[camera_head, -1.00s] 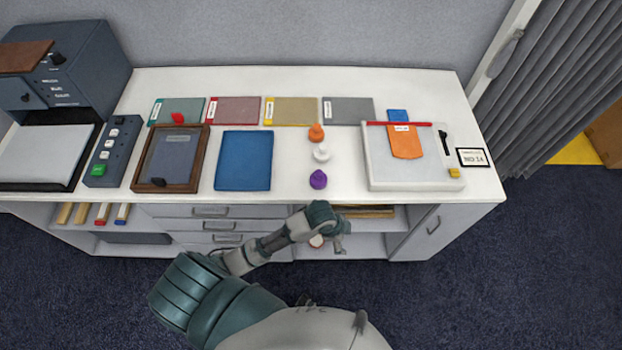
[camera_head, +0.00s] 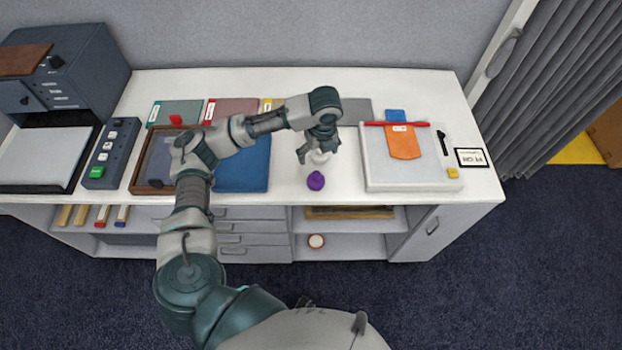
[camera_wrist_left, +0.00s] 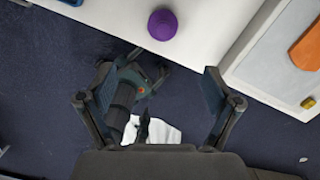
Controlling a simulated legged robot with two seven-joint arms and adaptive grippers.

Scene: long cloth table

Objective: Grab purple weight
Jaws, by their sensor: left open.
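The purple weight (camera_head: 316,181) stands on the white table near its front edge. It also shows at the top of the left wrist view (camera_wrist_left: 162,24). The orange weight is hidden behind my left arm. A teal and black part of my body shows below the jaws; I cannot tell my right jaws' state.
A pale tray (camera_head: 410,178) with an orange piece (camera_head: 403,143) and a red bar (camera_head: 396,124) stands right of the weights. A blue panel (camera_head: 243,178) and a wooden frame (camera_head: 139,176) lie left, partly under my arm. Table around the purple weight is clear.

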